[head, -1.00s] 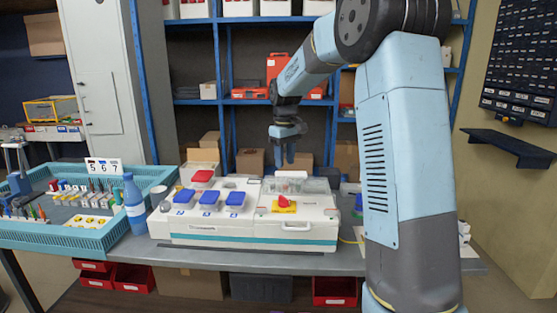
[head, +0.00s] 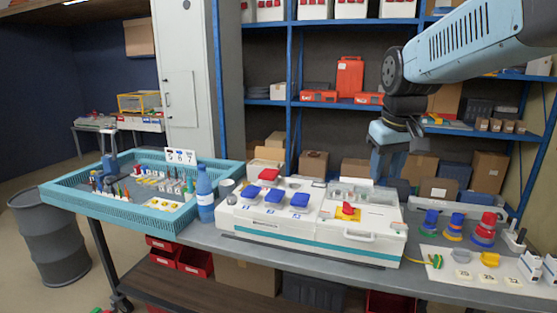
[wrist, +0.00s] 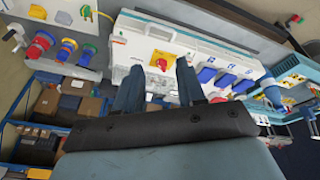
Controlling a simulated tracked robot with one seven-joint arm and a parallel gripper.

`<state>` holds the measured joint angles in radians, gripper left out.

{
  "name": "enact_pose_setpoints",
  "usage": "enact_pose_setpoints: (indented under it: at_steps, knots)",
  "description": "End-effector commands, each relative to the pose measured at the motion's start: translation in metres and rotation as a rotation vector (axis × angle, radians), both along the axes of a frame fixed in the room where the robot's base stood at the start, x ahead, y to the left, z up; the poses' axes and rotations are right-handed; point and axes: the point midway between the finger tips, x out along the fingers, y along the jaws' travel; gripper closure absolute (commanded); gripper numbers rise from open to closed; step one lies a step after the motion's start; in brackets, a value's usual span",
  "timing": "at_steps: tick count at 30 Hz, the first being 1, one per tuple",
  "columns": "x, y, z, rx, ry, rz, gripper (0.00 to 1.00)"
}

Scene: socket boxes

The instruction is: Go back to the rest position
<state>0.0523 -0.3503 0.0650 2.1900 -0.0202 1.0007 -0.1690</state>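My gripper (head: 385,172) hangs fingers down in the head view, above and behind the right end of the white socket box (head: 310,244). In the wrist view my gripper (wrist: 160,68) shows two fingers standing apart, with nothing held between them. The socket box also shows in the wrist view (wrist: 135,48), beyond the fingertips. It carries blue-lidded sockets (head: 272,196), a red lid (head: 269,174) and a red knob on a yellow plate (head: 347,211). My arm enters the head view from the upper right.
A teal tray (head: 125,218) of small parts and a blue bottle (head: 204,190) stand left of the box. Coloured round plugs (head: 483,232) stand on a white board to the right. Blue shelving (head: 290,102) rises behind the bench. A grey drum (head: 50,240) stands on the floor at left.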

Motion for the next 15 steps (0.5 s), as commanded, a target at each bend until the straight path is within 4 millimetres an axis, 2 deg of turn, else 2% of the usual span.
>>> enact_pose_setpoints:
  at_steps: [3,9,15]
  knots:
    - [-0.034,-0.001,-0.001,0.016,-0.045,-0.036,0.61]
    - [-0.084,-0.002,-0.011,0.052,-0.115,-0.097,0.61]
    - [-0.121,-0.004,-0.026,0.090,-0.170,-0.145,0.61]
